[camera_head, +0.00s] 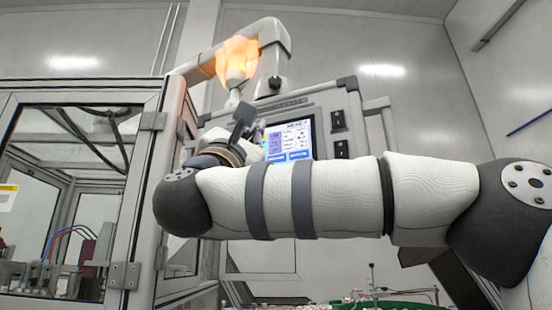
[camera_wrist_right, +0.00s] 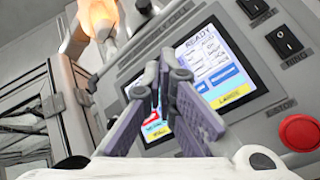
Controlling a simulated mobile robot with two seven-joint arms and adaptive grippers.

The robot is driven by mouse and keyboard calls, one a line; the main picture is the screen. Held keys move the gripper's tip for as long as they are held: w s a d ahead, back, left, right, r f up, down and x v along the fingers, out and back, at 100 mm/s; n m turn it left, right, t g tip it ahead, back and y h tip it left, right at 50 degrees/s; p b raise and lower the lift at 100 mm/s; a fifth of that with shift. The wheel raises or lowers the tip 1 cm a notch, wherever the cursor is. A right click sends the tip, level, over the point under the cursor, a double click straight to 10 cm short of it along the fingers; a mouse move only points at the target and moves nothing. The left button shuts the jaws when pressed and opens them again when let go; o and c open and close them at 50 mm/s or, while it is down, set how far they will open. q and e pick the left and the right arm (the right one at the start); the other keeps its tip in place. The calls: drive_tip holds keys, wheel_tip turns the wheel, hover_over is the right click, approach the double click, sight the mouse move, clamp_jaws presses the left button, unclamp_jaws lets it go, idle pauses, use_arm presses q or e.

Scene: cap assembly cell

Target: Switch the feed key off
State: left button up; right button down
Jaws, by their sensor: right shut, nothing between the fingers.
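A tilted control panel carries a lit touchscreen (camera_wrist_right: 215,70) headed "READY", with white, blue, red and yellow fields; it also shows in the head view (camera_head: 289,139). Which field or control is the feed key I cannot tell, as most labels are too small or covered. My right gripper (camera_wrist_right: 170,74) is shut and empty, its fingertips in front of the screen's left part and hiding some of it. A red field (camera_wrist_right: 152,117) shows partly behind the fingers. In the head view my right gripper (camera_head: 262,137) is small, by the screen's left edge. My left gripper is out of view.
Right of the screen are two black rocker switches, the upper (camera_wrist_right: 254,8) and the lower (camera_wrist_right: 285,40), and a red emergency-stop button (camera_wrist_right: 300,133). An orange lamp (camera_head: 237,60) glows above the panel. A framed glass enclosure (camera_head: 70,150) stands at left.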

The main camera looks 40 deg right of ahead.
sight(277, 159)
drive_tip(key=shift+w+d+b, duration=0.1)
drive_tip(key=shift+w+d, duration=0.55)
drive_tip(key=shift+d, duration=0.45)
drive_tip(key=shift+w+d+b, duration=0.15)
drive_tip(key=shift+w+d, duration=0.55)
drive_tip(key=shift+d, duration=0.35)
drive_tip(key=shift+w+d+b, duration=0.1)
drive_tip(key=shift+w+d, duration=0.55)
drive_tip(key=shift+d, duration=0.45)
drive_tip(key=shift+w+d, duration=0.2)
drive_tip(key=shift+d, duration=0.2)
drive_tip(key=shift+w+d, duration=0.15)
drive_tip(key=shift+s+a, duration=0.4)
drive_tip(key=shift+a, duration=0.2)
